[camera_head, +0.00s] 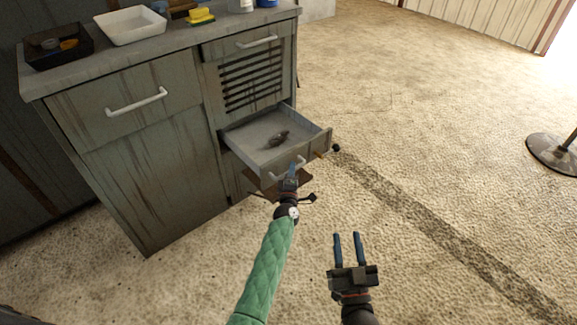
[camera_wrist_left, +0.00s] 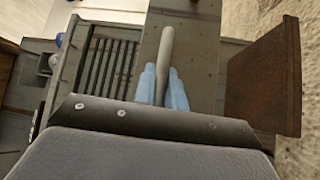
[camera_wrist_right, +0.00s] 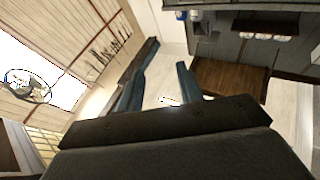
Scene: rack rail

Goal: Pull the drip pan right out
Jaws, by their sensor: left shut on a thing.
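An open drawer-like pan (camera_head: 262,130) sticks out of the cabinet's lower right, under the slatted panel, with a small dark lump (camera_head: 278,139) inside. Its front has a pale bar handle (camera_head: 276,174), which also shows in the left wrist view (camera_wrist_left: 165,48). My left gripper (camera_head: 292,168) is shut on this handle; in the left wrist view its blue fingers (camera_wrist_left: 163,88) lie on both sides of the bar. A rusty brown panel (camera_wrist_left: 262,82) sits beside the pan's front there. My right gripper (camera_head: 347,236) is open and empty above the floor.
The worn cabinet (camera_head: 140,190) carries a black tray (camera_head: 58,46), a white tray (camera_head: 130,25) and a yellow sponge (camera_head: 201,16) on top. A round stand base (camera_head: 555,152) is at far right. The floor in front is mostly clear.

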